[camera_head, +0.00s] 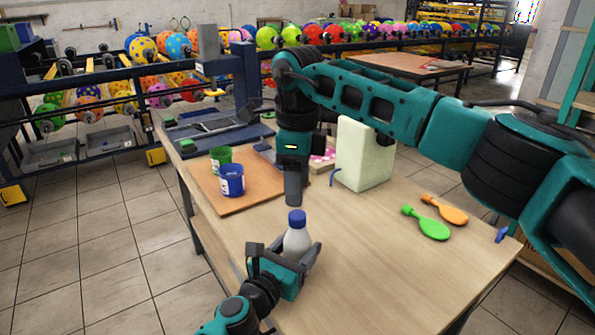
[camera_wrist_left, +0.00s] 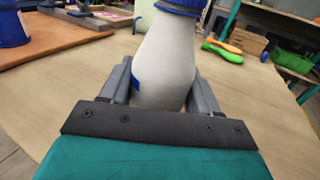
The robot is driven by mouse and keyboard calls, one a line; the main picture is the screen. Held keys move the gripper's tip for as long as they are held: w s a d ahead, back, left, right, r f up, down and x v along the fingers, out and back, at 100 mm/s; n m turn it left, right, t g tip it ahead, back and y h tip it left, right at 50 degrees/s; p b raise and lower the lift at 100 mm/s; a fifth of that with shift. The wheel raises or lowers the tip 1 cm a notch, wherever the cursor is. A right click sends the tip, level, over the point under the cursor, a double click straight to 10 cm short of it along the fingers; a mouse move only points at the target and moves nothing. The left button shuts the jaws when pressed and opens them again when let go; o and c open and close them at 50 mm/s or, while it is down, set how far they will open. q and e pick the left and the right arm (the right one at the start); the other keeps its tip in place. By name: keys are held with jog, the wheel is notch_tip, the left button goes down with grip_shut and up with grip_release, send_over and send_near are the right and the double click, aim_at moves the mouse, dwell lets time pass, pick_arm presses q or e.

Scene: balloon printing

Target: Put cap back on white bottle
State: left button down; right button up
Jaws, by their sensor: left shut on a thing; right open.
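The white bottle (camera_head: 296,241) stands upright near the table's front edge, and its body also shows in the left wrist view (camera_wrist_left: 165,62). The blue cap (camera_head: 297,218) sits on the bottle's top; how tightly it is seated I cannot tell. It also shows at the top edge of the left wrist view (camera_wrist_left: 182,6), partly cut off. My left gripper (camera_head: 292,259) is shut on the bottle's body, a finger on each side. My right gripper (camera_head: 293,190) is open and points down just above or behind the cap, apart from it as far as I can see.
A brown board (camera_head: 240,202) carries a blue cup (camera_head: 232,181) and a green cup (camera_head: 220,158). A pale green box (camera_head: 364,154) stands behind my right gripper. The table's front middle is clear.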

aim_at(298, 215)
notch_tip(298, 215, down, 6)
jog(key=shift+f, duration=0.1)
dwell(0.4)
grip_shut()
dwell(0.3)
jog(key=shift+o, duration=0.8)
grip_release()
notch_tip(298, 215, up, 12)
